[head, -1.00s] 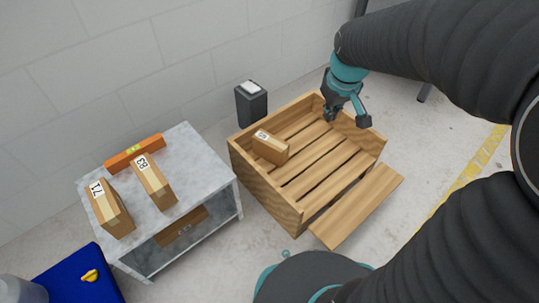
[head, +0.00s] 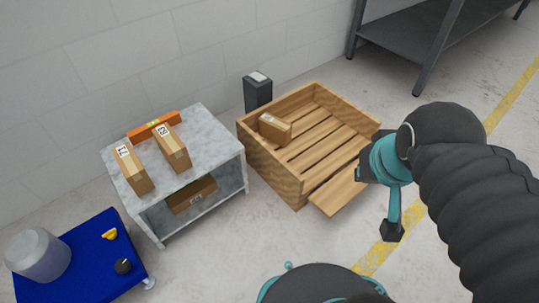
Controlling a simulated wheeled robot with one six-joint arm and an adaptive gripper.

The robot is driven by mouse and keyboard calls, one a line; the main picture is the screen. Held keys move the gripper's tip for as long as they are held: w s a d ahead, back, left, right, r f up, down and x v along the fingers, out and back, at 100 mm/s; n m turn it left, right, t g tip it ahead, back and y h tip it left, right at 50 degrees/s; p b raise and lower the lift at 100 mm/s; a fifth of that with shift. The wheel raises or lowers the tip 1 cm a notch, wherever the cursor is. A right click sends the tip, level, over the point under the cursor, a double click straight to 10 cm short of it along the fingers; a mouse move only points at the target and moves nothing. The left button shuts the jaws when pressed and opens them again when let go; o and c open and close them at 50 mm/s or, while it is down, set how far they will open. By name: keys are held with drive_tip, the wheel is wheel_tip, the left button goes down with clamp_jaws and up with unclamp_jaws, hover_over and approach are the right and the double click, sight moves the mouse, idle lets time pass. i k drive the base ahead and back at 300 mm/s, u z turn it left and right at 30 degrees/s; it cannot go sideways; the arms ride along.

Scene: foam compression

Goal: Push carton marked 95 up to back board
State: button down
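A small brown carton (head: 275,129) with a white label lies in the slatted wooden crate, in its back left corner area. Its number is too small to read surely. The crate's back board (head: 290,98) runs along the side nearest the wall, just behind the carton. I cannot tell whether they touch. My gripper (head: 377,200) is outside the crate, right of its lowered front flap (head: 340,190). Its fingers look spread apart, with nothing seen between them, and it is clear of the carton.
A grey cabinet (head: 206,125) stands left of the crate, with two labelled cartons (head: 133,170) (head: 171,148) and an orange bar (head: 153,125) on top. A dark post (head: 257,92) stands behind the crate. A blue cart (head: 75,262) is at lower left, a grey shelf (head: 410,40) at upper right.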

sight(276, 130)
drive_tip(key=k, duration=0.45)
drive_tip(key=u, duration=1.15)
drive_tip(key=i, duration=1.35)
drive_tip(key=z, duration=1.3)
